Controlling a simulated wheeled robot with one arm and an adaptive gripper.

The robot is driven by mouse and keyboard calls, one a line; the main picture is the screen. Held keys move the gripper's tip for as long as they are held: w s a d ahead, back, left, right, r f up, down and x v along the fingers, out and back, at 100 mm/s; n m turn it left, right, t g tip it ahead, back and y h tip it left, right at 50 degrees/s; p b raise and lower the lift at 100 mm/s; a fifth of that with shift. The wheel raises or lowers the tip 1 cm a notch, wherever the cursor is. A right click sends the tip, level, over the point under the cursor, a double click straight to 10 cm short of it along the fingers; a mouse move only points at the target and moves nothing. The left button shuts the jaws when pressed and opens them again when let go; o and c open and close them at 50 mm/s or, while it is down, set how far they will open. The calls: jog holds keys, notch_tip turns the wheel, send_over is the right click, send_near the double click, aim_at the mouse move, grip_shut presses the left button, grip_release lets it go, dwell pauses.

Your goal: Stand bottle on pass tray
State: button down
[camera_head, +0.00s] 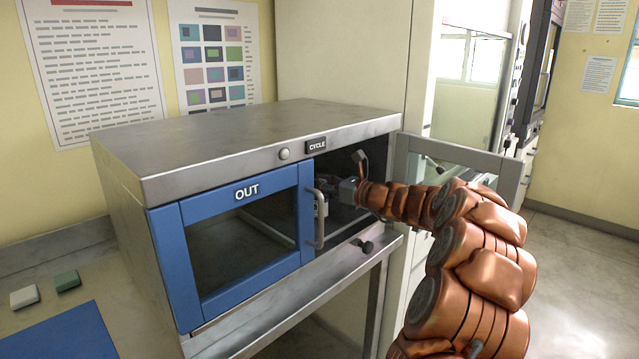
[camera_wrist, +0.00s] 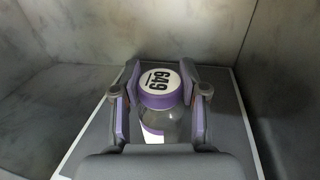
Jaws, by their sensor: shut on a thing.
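A clear bottle (camera_wrist: 158,128) with a purple-rimmed white cap marked "649" stands upright between the fingers of my gripper (camera_wrist: 160,98) in the wrist view. The fingers are shut on it from both sides. Below it is a flat grey surface with a pale edge (camera_wrist: 86,146), which looks like the pass tray. The bottle's base is hidden, so I cannot tell whether it touches that surface. In the head view my gripper (camera_head: 345,191) reaches through the open right side of the steel cabinet (camera_head: 250,140); the bottle is not clear there.
The blue door marked "OUT" (camera_head: 247,194) is shut, with a handle (camera_head: 317,220) beside the opening. A glazed door (camera_head: 460,165) stands open to the right, behind my arm. Grey chamber walls (camera_wrist: 60,60) surround the gripper. A blue mat (camera_head: 62,335) lies on the left bench.

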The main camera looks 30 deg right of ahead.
jog(key=shift+f, duration=0.1)
jog(key=c, duration=0.6)
grip_release()
jog(key=shift+s, duration=0.15)
jog(key=v, duration=1.1)
jog(key=shift+s+d, duration=0.2)
jog(key=shift+s, duration=0.15)
